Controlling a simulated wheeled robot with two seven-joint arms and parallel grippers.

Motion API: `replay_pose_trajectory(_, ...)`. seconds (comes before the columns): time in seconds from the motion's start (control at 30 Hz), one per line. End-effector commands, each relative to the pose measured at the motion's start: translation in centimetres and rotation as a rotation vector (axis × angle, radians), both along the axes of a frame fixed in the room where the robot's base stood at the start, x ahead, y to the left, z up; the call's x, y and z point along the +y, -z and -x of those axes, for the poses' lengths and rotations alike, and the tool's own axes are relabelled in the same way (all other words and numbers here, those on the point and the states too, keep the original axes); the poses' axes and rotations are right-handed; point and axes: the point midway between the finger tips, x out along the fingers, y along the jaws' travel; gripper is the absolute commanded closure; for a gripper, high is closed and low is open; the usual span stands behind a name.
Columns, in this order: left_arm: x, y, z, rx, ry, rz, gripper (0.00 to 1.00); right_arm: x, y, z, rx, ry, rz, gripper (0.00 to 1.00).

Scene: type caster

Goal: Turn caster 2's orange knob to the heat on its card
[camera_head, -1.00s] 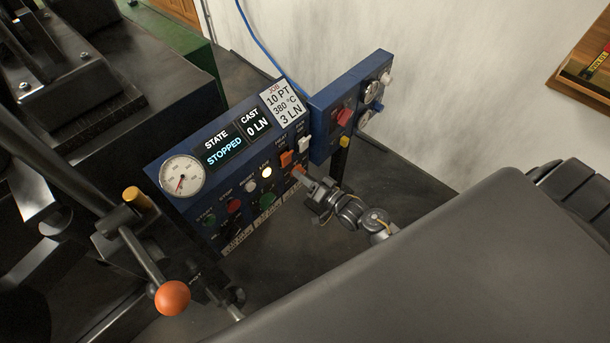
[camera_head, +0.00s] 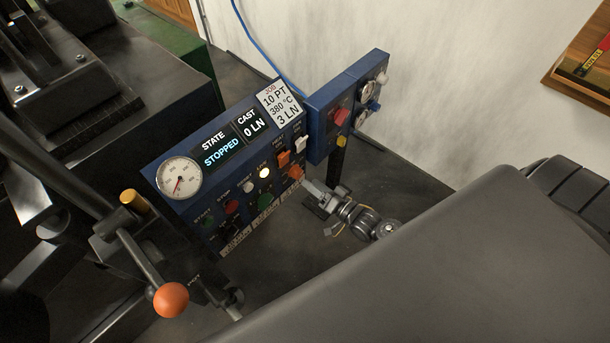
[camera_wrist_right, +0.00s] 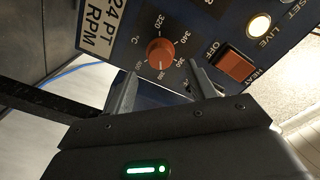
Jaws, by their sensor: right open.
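The caster's blue panel (camera_head: 240,150) carries a job card (camera_head: 280,102) reading 10 PT, 380 °C, 3 LN. The orange knob (camera_head: 296,172) sits low on its right side. My right gripper (camera_head: 307,185) is open, just in front of and below the knob. In the wrist view its fingers (camera_wrist_right: 163,78) stand apart, below the knob to either side, holding nothing. My left gripper is not visible.
An orange heat rocker switch (camera_wrist_right: 236,65) is close beside the right finger. A lit live lamp (camera_wrist_right: 258,25) is above it. The display (camera_head: 222,150) reads STOPPED. A second blue box (camera_head: 345,105) with a red knob stands at right. A lever with an orange ball (camera_head: 171,299) is at lower left.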

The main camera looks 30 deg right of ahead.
Motion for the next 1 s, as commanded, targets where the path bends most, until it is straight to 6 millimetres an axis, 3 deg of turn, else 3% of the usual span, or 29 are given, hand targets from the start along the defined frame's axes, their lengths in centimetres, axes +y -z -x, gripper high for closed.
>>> replay_pose_trajectory(0.1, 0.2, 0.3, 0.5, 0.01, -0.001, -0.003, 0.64, -0.8, 0.1, 2.3, 0.003, 0.0, 0.001, 0.44)
replay_pose_trajectory(0.33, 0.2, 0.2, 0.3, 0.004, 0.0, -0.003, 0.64, -1.7, 0.0, 4.8, 0.001, -0.001, 0.0, 0.44)
replay_pose_trajectory(1.0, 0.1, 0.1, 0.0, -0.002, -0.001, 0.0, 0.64, -1.8, 0.2, 5.3, 0.005, 0.002, 0.004, 0.44)
